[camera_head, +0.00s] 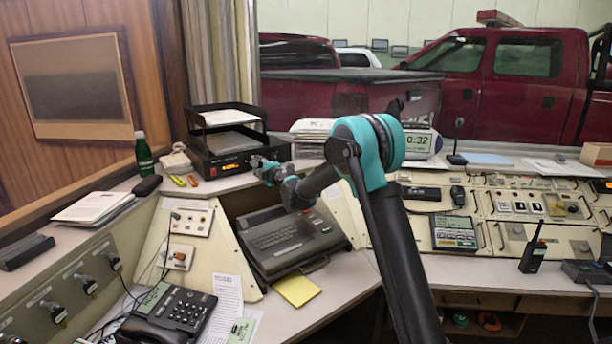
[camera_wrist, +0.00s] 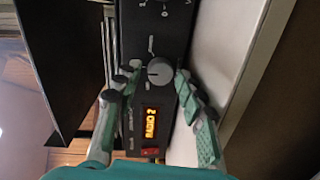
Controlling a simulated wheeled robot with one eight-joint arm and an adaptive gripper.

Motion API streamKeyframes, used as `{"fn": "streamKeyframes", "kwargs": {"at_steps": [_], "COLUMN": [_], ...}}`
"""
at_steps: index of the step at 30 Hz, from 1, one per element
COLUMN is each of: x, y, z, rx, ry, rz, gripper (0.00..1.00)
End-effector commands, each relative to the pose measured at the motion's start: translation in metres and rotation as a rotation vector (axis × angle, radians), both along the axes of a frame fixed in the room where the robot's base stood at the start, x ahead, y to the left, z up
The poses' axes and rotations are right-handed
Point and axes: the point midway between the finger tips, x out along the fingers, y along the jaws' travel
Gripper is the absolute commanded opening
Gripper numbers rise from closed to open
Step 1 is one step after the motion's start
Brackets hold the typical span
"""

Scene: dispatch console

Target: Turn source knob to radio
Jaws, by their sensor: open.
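The source knob (camera_wrist: 160,71) is a round grey knob with a pointer mark, on the front of a black audio unit (camera_wrist: 158,22). Beside it an orange lit display (camera_wrist: 152,122) shows text that seems to read "AUDIO 2", and a red switch sits below that. My gripper (camera_wrist: 155,82) is open, its fingers on either side of the knob; I cannot tell whether they touch it. In the head view my gripper (camera_head: 263,168) is at the right part of the black unit (camera_head: 215,165) and hides the knob.
A black paper tray (camera_head: 225,117) stands on the unit. A green bottle (camera_head: 144,153) and markers (camera_head: 179,181) are to its left. A typewriter-like keyboard device (camera_head: 283,235) lies below my gripper. A digital clock (camera_head: 418,142) stands to the right, behind my arm.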

Motion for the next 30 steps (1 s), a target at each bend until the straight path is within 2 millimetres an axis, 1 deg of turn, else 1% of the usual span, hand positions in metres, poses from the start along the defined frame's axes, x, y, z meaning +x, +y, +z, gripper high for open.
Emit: {"fn": "streamKeyframes", "kwargs": {"at_steps": [15,30], "x": [0.0011,0.0005], "y": [-0.0015,-0.0007], "z": [-0.0006,-0.0007], "rx": [-0.36,-0.663], "ry": [-0.307,-0.564], "rz": [-0.004,-0.004], "gripper": [0.47,0.47]}}
